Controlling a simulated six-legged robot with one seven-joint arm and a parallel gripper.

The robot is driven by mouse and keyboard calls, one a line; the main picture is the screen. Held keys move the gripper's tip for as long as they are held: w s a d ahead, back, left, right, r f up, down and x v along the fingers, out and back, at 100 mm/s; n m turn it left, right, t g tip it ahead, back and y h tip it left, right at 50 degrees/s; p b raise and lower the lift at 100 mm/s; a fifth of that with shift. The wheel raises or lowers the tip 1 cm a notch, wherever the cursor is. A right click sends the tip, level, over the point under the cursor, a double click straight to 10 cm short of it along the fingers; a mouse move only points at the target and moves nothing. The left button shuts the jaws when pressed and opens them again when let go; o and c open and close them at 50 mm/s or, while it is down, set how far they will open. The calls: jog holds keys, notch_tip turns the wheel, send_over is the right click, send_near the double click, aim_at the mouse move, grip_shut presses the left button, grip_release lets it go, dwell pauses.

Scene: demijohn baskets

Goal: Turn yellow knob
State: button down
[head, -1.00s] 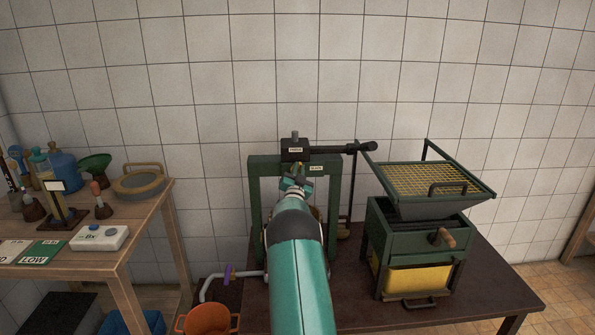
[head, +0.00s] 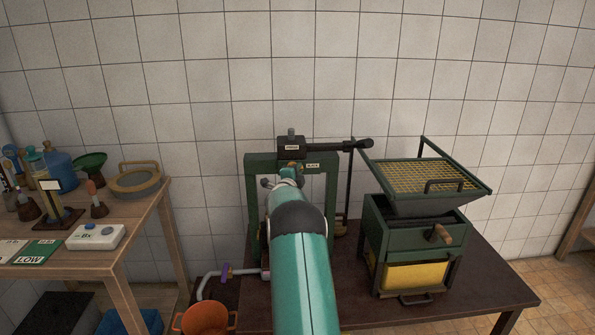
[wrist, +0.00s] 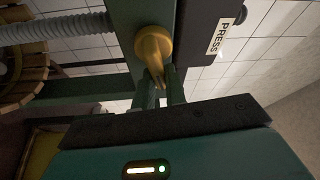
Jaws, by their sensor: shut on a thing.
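The yellow knob (wrist: 152,46) has a round base and a tapering pointer, and sits on the dark green post of the press in the wrist view. My gripper (wrist: 160,88) is shut on the knob's pointer, with one finger on each side of it. In the head view my gripper (head: 289,176) is at the press frame's crossbar (head: 318,158), just below the black press head (head: 291,148). My own arm hides most of the press below there, and only a small orange-yellow bit of the knob shows.
A dark box labelled PRESS (wrist: 208,30) is right beside the knob. A ridged grey screw (wrist: 60,27) and a wooden basket (wrist: 22,70) lie left. A green crusher (head: 415,235) stands to the right on the dark table (head: 480,290). A wooden shelf (head: 75,262) is at left.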

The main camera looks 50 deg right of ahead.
jog(key=shift+w+f+m+y, duration=0.1)
jog(key=shift+f+m+y, duration=0.1)
jog(key=shift+m, duration=0.35)
jog(key=shift+f+m+y, duration=0.1)
jog(key=shift+m+y, duration=0.1)
jog(key=shift+m, duration=0.35)
jog(key=shift+a, duration=0.1)
jog(key=c, duration=1.4)
grip_release()
jog(key=shift+c, duration=0.2)
jog(key=shift+r, duration=0.1)
jog(key=v, duration=1.3)
jog(key=shift+a, duration=0.4)
jog(key=shift+r, duration=0.1)
